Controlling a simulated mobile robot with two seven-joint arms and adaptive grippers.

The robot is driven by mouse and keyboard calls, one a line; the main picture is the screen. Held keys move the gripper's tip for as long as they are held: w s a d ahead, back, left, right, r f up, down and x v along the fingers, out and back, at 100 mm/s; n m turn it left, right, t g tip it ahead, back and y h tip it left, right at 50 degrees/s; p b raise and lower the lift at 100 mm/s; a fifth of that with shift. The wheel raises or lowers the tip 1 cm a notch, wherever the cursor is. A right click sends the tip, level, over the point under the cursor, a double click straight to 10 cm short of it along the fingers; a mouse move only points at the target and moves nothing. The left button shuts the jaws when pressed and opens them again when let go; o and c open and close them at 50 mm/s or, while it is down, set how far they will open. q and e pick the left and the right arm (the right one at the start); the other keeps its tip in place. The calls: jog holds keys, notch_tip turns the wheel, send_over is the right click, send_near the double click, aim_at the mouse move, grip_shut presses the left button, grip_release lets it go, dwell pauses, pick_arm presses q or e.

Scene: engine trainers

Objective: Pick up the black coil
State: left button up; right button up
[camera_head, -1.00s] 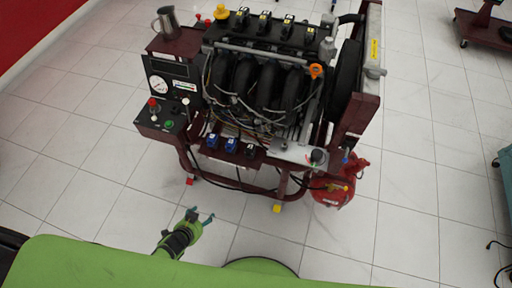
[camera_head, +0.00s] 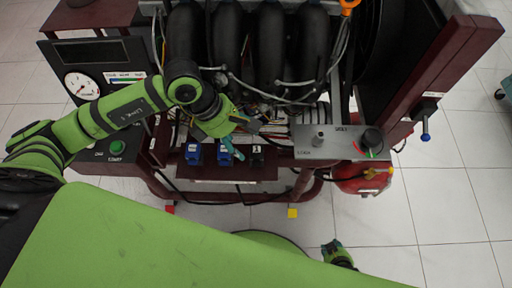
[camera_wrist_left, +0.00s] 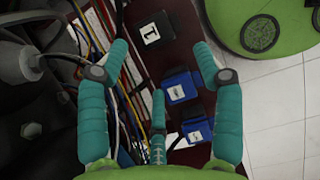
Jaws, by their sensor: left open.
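The black coil (camera_head: 257,156) sits at the right end of a short row on the engine stand's front shelf, beside two blue coils. It also shows at the top of the left wrist view (camera_wrist_left: 152,30) with a white label. My left gripper (camera_head: 242,139) is open just above the row, near the black coil and the closer blue coil. In the left wrist view its teal fingers are spread, and the black coil lies beyond and between the outer fingertips. My right gripper (camera_head: 338,253) shows in part low in the head view; its fingers are unclear.
Blue coils (camera_head: 225,153) stand close on the left. Wires and black intake pipes (camera_head: 271,45) rise behind the shelf. Floor in front is open.

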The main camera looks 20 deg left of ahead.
aim_at(252, 153)
pick_arm(q)
jog(key=x, duration=0.7)
jog(key=shift+d+r, duration=0.1)
jog(key=shift+d, duration=0.15)
jog(key=shift+s, duration=0.1)
jog(key=c, duration=1.1)
